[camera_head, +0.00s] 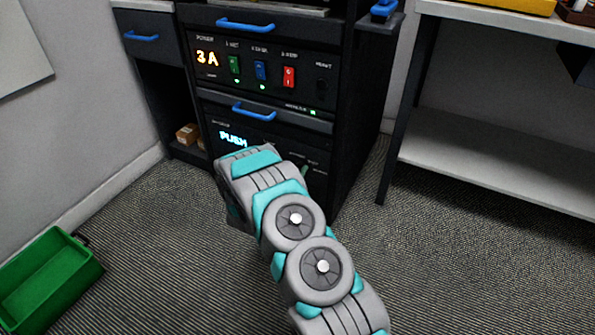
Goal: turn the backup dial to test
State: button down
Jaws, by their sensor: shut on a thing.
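The dark equipment rack stands at the top middle. Its lower panel (222,118) shows a cyan lit display (233,138) reading "PUSH". Small white labels, too small to read surely, sit at the panel's right. A small greenish upright piece (304,173) shows below them, partly behind my arm; I cannot tell whether it is the backup dial. My grey and teal arm reaches from the bottom right up to this panel and covers much of it. My gripper's fingers are hidden behind my wrist, so their contact with the dial cannot be seen.
The upper panel (210,82) has an orange "3A" display and green, blue and red switches. Blue handles (254,112) stick out of the rack. A green bin (50,280) lies at lower left. A shelved bench (490,165) stands right; open carpet lies between.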

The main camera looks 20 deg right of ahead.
dwell(0.5)
jog(key=shift+c, duration=1.6)
grip_release()
jog(key=v, duration=0.8)
jog(key=shift+d, duration=0.1)
jog(key=shift+w, duration=0.15)
